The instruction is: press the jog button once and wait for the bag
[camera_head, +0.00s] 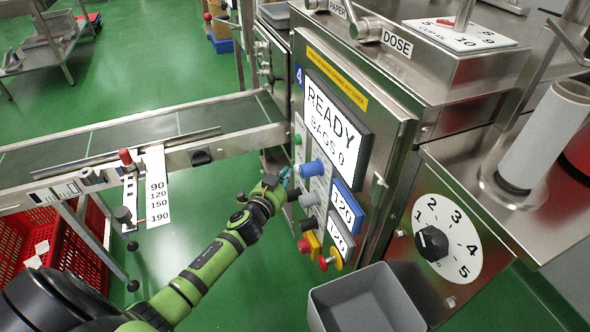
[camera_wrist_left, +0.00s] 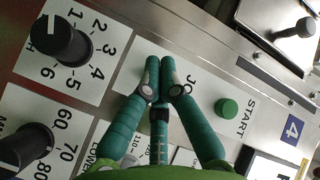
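The packer's control panel is in the middle of the head view, and its screen (camera_head: 332,118) reads READY, BAGS 0. My left gripper (camera_head: 287,176) is at the panel's left edge. The jog button is not clearly visible; the fingers cover that spot. I cannot tell whether the tips touch it. A green START button (camera_wrist_left: 227,108) is beside the fingers. My right gripper is not in view.
A conveyor (camera_head: 120,140) and red crate (camera_head: 85,250) are at left.

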